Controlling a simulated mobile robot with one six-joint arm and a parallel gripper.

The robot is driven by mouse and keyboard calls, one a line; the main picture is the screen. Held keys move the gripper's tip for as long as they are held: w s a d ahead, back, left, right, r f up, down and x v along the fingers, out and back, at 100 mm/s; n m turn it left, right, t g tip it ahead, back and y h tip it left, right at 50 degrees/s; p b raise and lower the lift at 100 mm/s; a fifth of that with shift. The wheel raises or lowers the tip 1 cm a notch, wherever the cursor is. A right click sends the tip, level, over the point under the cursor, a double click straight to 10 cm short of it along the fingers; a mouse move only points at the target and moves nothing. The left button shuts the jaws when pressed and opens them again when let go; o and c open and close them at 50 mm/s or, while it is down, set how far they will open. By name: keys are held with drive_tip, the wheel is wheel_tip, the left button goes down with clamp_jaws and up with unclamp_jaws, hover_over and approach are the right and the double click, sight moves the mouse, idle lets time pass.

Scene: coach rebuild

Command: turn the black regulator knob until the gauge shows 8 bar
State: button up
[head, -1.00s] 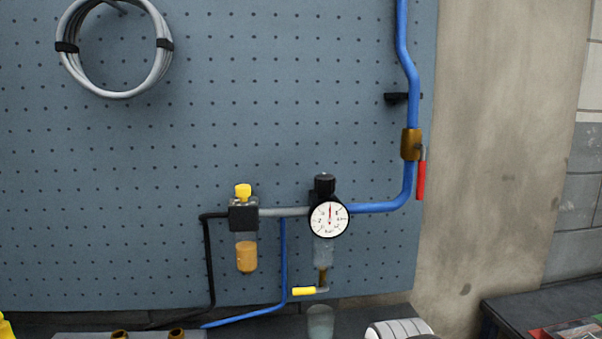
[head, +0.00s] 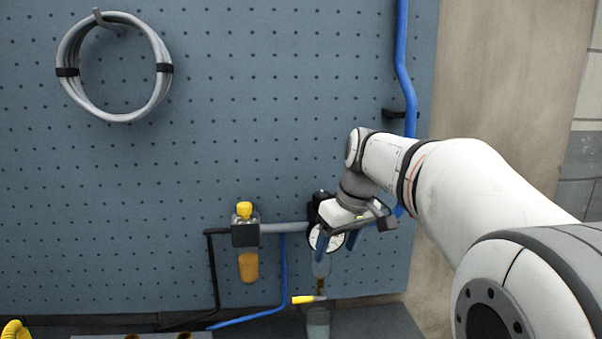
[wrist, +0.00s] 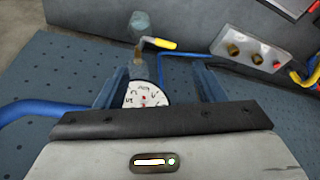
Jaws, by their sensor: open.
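The white round gauge (head: 331,243) is on the regulator on the pegboard, partly hidden by my gripper (head: 336,250). A dark bit of the black regulator knob (head: 320,195) shows just above and behind my gripper; most of it is hidden. My gripper is open, its blue fingers pointing down in front of the gauge. In the wrist view the gauge (wrist: 147,94) shows between the spread fingers of my gripper (wrist: 160,78), nearer the left one, its lower part cut off by the gripper body. The knob is not visible there. The needle reading is too small to tell.
A grey pipe (head: 284,228) joins the regulator to a yellow-topped unit (head: 245,235) on the left. The blue pipe (head: 402,60) runs down the right side, partly behind my arm.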

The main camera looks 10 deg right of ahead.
sight(324, 193)
drive_tip(key=w+d+r+n+y+p, duration=0.15)
drive_tip(key=w+r+n+p, duration=0.3)
drive_tip(key=w+r, duration=0.7)
drive_tip(key=shift+m, duration=0.25)
drive_tip(key=p+x, duration=0.1)
drive_tip(key=x, duration=0.6)
drive_tip(key=c, duration=0.9)
drive_tip(key=shift+d, duration=0.1)
drive_tip(key=shift+c, duration=0.4)
